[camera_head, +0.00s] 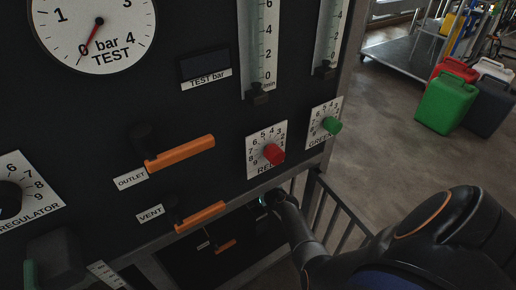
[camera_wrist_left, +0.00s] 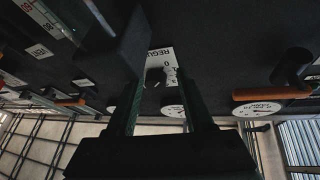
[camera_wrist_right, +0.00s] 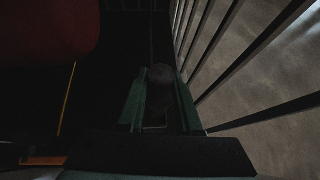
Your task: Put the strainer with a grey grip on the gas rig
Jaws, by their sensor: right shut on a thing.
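The gas rig (camera_head: 205,112) is a large black panel with dials, knobs and orange levers, filling the left and middle of the head view. My right gripper (camera_head: 265,202) is beside the panel's lower right edge, below the red knob. In the right wrist view its green fingers (camera_wrist_right: 160,105) are shut on a dark grey rounded thing (camera_wrist_right: 160,75). It may be the strainer's grip, but I cannot tell; no mesh or bowl shows. My left gripper (camera_wrist_left: 160,100) has its fingers apart in front of the regulator dial, with nothing clearly held.
The red knob (camera_head: 273,154) and green knob (camera_head: 333,125) stick out near my right arm. Orange outlet (camera_head: 180,153) and vent (camera_head: 201,216) levers project from the panel. A dark railing (camera_head: 345,222) stands right of it. Canisters (camera_head: 447,102) stand on the floor behind.

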